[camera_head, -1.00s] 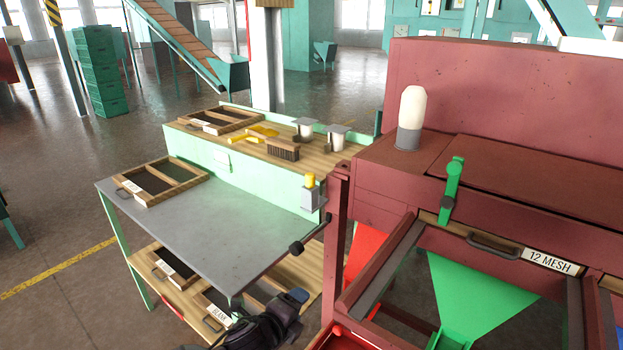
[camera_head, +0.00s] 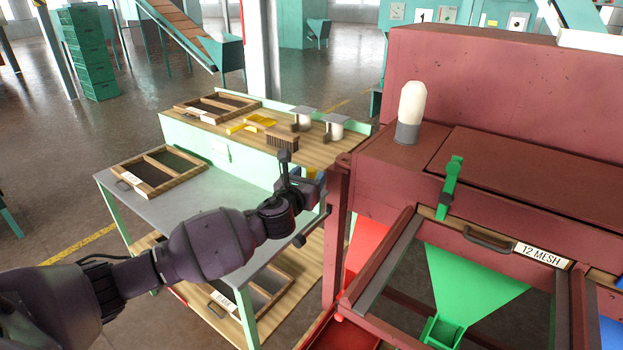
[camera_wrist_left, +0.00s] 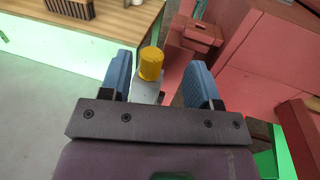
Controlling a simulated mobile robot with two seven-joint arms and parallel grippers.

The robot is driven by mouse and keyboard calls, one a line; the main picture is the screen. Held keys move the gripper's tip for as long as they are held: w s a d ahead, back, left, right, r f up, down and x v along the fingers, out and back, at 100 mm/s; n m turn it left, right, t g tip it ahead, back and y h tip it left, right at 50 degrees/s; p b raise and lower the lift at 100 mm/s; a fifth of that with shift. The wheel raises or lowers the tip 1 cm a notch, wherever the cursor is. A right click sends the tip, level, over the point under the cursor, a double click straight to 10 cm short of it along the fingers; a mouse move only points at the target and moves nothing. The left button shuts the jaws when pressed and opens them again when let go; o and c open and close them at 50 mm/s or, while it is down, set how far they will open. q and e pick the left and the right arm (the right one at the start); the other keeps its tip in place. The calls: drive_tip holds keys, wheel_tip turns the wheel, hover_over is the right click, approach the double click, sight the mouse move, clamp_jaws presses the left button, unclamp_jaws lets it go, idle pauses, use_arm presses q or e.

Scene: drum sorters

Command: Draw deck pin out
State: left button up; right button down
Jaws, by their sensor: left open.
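In the left wrist view, a yellow-topped pin (camera_wrist_left: 151,63) stands upright in a pale grey block (camera_wrist_left: 146,90). My left gripper (camera_wrist_left: 160,76) is open, with one blue finger on each side of the yellow top. A gap shows on both sides, so neither finger seems to touch it. In the head view my left gripper (camera_head: 308,180) is at the corner of the bench beside the dark red post, and it hides most of the pin and block. My right gripper is not in view.
The dark red machine (camera_head: 480,100) stands at right, with a white lamp (camera_head: 411,103), a green latch (camera_head: 450,187) and a screen frame labelled 12 MESH (camera_head: 541,255). The bench (camera_head: 190,197) holds a framed screen (camera_head: 160,171). A brush (camera_head: 282,141) lies on its raised shelf.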

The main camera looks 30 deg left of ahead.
sight(313, 169)
use_arm(q)
drive_tip(key=shift+w+a, duration=0.15)
drive_tip(key=shift+w, duration=0.5)
drive_tip(key=w, duration=0.2)
drive_tip(key=w+a, duration=0.1)
drive_tip(key=shift+f, duration=0.25)
drive_tip(key=shift+w, duration=0.7)
drive_tip(key=c, duration=0.8)
drive_tip(key=shift+c, duration=1.1)
drive_tip(key=shift+r, duration=0.35)
drive_tip(key=shift+r+p, duration=0.95)
drive_tip(key=shift+r, duration=8.7)
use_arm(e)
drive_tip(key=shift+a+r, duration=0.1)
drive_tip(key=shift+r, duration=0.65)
